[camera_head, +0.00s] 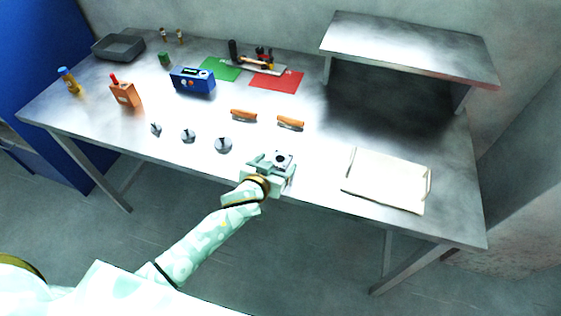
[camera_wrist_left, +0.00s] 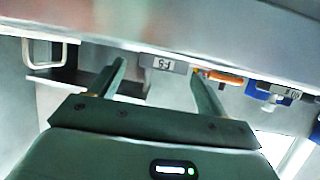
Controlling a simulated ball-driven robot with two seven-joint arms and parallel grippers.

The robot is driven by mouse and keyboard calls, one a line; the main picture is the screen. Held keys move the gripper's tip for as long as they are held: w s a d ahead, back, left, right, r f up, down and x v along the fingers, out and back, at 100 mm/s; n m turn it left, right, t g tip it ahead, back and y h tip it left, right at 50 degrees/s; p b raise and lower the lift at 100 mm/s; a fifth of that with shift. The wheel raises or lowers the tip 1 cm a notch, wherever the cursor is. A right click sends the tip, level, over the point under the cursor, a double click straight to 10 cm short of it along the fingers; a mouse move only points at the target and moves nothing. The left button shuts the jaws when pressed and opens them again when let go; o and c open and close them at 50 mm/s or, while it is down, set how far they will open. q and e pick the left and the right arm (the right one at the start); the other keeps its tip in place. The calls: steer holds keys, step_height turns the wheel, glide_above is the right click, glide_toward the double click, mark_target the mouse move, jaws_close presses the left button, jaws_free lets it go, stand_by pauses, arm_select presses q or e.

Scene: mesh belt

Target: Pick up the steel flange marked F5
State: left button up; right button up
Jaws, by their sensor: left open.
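The steel flange marked F5 (camera_head: 282,158) is a small grey part with a dark centre, at the right end of a row near the table's front edge. Its F5 label (camera_wrist_left: 163,66) shows upside down in the left wrist view, between and just beyond my fingers. My left gripper (camera_head: 276,163) is open at this flange, its fingers on either side and apart from the label. It also shows in the left wrist view (camera_wrist_left: 162,78). Whether a finger touches the flange cannot be told. My right gripper is not in view.
Similar steel parts (camera_head: 223,145) stand to the left. Two orange-handled items (camera_head: 243,115) lie behind. A pale tray with handles (camera_head: 385,181) is on the right, beside a raised shelf (camera_head: 410,48). A blue device (camera_head: 192,80) stands farther back.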

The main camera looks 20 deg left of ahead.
arm_select(q)
steer(key=shift+x, duration=0.95)
steer(key=shift+s, duration=0.1)
steer(key=c, duration=1.3)
